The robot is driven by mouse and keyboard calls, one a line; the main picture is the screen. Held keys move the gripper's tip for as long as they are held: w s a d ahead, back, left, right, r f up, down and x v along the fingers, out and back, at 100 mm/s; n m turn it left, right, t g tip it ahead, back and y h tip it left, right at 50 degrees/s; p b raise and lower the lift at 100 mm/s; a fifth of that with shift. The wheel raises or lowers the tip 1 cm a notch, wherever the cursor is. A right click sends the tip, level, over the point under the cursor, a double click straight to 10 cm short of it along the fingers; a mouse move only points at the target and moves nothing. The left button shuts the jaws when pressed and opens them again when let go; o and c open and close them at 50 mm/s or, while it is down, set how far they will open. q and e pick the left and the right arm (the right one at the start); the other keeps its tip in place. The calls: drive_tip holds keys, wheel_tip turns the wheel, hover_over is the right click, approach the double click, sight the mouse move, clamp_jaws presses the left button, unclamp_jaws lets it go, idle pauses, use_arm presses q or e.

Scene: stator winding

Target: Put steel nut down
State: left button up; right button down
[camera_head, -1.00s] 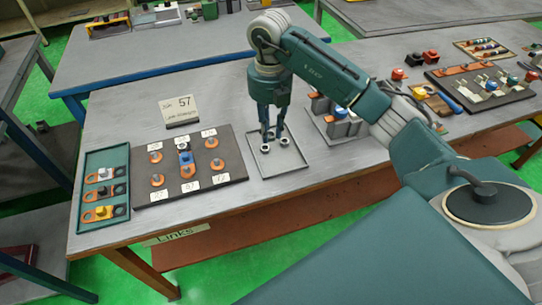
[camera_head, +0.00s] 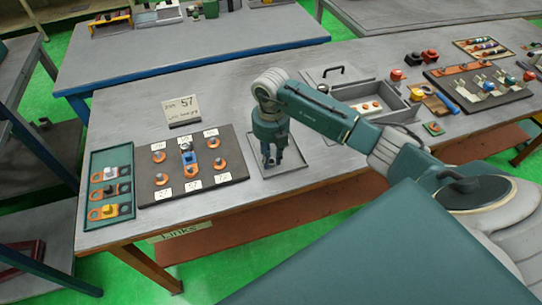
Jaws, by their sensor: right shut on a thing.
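The shallow grey tray (camera_head: 297,160) lies near the front edge of the table, right of the dark board. My right gripper (camera_head: 271,164) points down over this tray, its fingers close together and low near the tray floor. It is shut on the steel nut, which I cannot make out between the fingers. I cannot tell whether the nut touches the tray. No loose nut shows clearly in the tray now; the gripper covers part of it. My left gripper is not in view.
Left of the tray is a dark board (camera_head: 229,187) with copper-coloured parts and labels. A green tray (camera_head: 93,160) with several links stands at the far left. Behind are a job card (camera_head: 183,111) and a grey open box (camera_head: 385,119).

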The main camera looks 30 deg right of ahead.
drive_tip(key=shift+f, duration=0.2)
drive_tip(key=c, duration=1.8)
unclamp_jaws()
drive_tip(key=shift+r, duration=0.1)
drive_tip(key=shift+o, duration=0.2)
drive_tip(key=shift+r, duration=0.3)
drive_tip(key=shift+w+r+b, duration=0.1)
drive_tip(key=shift+r+b, duration=0.2)
wheel_tip(320, 180, up, 11)
drive_tip(key=b, duration=0.3)
